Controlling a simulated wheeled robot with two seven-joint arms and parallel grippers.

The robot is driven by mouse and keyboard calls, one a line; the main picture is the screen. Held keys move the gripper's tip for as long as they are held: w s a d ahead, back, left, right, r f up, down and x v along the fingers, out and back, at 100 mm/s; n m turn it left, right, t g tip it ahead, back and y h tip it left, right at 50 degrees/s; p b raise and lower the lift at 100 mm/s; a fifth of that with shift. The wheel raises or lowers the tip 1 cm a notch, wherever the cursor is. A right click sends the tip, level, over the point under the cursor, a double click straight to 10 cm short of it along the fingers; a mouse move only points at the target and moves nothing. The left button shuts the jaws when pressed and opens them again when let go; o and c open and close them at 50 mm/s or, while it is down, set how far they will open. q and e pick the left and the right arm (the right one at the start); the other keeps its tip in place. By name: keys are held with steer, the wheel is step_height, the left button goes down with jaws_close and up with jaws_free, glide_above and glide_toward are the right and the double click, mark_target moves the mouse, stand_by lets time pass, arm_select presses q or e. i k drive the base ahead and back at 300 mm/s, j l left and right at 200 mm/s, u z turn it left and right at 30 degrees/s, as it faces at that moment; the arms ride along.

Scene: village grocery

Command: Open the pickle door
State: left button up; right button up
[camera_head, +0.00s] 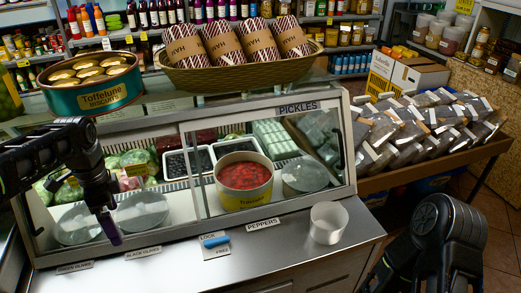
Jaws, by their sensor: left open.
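The pickle door is the right-hand glass front of the display case, under a PICKLES label (298,106). It appears shut, with a pale upright frame (190,180) at its left edge. Behind it stand a yellow tub of red food (245,178) and a clear round container (304,176). A blue latch piece (216,241) lies on the counter by a LOCK/FREE label. My left gripper (109,229) points down in front of the left-hand glass, left of the pickle door and the latch. It is open and holds nothing visible. My right arm shows at lower right; its fingertips are out of view.
An empty clear cup (328,222) stands on the steel counter (270,255), right of a PEPPERS label. A rack of bagged goods (420,125) stands at right.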

mark_target(211, 122)
steer(key=k, duration=1)
